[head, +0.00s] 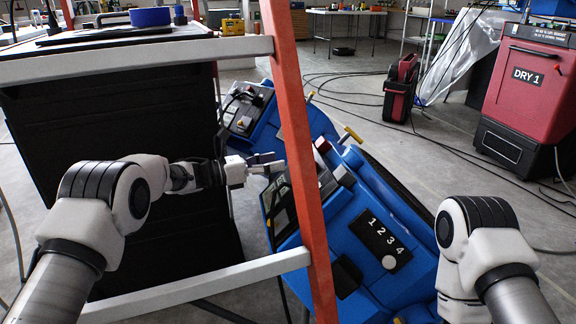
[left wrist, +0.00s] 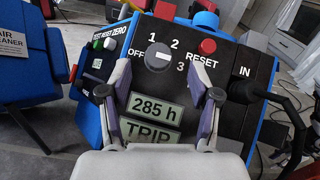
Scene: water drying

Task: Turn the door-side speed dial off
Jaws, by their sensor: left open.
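A grey round speed dial (left wrist: 158,55) sits on a black panel in the left wrist view, with OFF, 1, 2 and 3 printed around it. A pale bar marks the dial; which setting it points at is hard to tell. I cannot tell whether this is the door-side dial. My left gripper (left wrist: 165,97) is open and empty, its fingers in front of the panel below the dial. In the head view the left gripper (head: 268,164) hovers over the near blue machine (head: 350,225). The dial is not clear in that view. My right gripper is out of view.
A red RESET button (left wrist: 207,46) is right of the dial, above a display (left wrist: 155,108) reading 285 h. An orange post (head: 298,150) of a frame crosses before the near machine. Another blue machine (head: 268,125) stands behind. A red DRY 1 unit (head: 525,75) stands right.

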